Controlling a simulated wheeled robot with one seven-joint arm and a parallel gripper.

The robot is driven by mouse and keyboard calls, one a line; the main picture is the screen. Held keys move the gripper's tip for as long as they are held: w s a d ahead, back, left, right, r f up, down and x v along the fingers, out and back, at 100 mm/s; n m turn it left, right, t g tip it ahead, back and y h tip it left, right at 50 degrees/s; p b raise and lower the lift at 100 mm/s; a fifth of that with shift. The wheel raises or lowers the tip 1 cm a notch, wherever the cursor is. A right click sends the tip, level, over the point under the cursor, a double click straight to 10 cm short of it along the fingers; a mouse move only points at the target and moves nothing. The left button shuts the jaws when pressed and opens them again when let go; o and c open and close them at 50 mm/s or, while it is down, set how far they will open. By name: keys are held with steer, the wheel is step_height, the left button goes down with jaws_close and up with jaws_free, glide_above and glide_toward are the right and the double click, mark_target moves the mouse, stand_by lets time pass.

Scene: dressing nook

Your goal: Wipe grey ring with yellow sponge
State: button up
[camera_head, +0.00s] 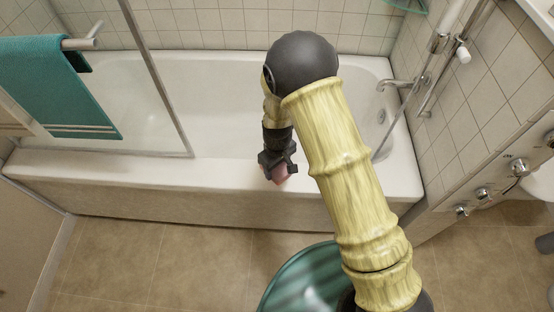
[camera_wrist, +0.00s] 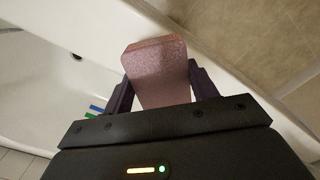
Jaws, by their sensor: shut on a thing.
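My gripper (camera_head: 277,163) is over the front rim of the white bathtub (camera_head: 215,172), pointing down. It is shut on a pink, rough-textured sponge block (camera_head: 280,175). In the wrist view the pink sponge (camera_wrist: 158,72) sits between the two dark fingers and sticks out past their tips. It looks pink in both views, and no yellow sponge shows. I cannot tell whether the sponge touches the rim. I can make out no grey ring; part of the rim is hidden behind my arm and gripper.
A glass screen (camera_head: 150,75) stands at the tub's left, with a teal towel (camera_head: 55,85) on a rail. Taps and a shower rail (camera_head: 440,60) are on the right wall. A teal round thing (camera_head: 300,280) is on the floor side. Small blue and green strips (camera_wrist: 95,110) show beside my gripper.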

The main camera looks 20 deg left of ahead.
steer(key=shift+s+a+r+p, duration=0.1)
steer(key=shift+s+r+p, duration=0.1)
steer(key=shift+r, duration=0.25)
steer(key=shift+s+a+r+p, duration=0.1)
steer(key=shift+r+p, duration=0.1)
steer(key=shift+r, duration=0.2)
steer(key=shift+d, duration=0.1)
steer(key=shift+w+d+f, duration=0.1)
steer(key=w+d+r+m, duration=0.2)
steer(key=w+d+m, duration=0.1)
steer(key=d, duration=0.6)
steer(key=w+d+r+m, duration=0.2)
steer(key=d+m, duration=0.2)
steer(key=d, duration=0.5)
steer(key=w+d+r+m, duration=0.2)
steer(key=w+d+m, duration=0.1)
steer(key=d, duration=0.6)
steer(key=shift+w+d+m, duration=0.25)
steer(key=shift+w+m, duration=0.1)
steer(key=shift+m, duration=0.25)
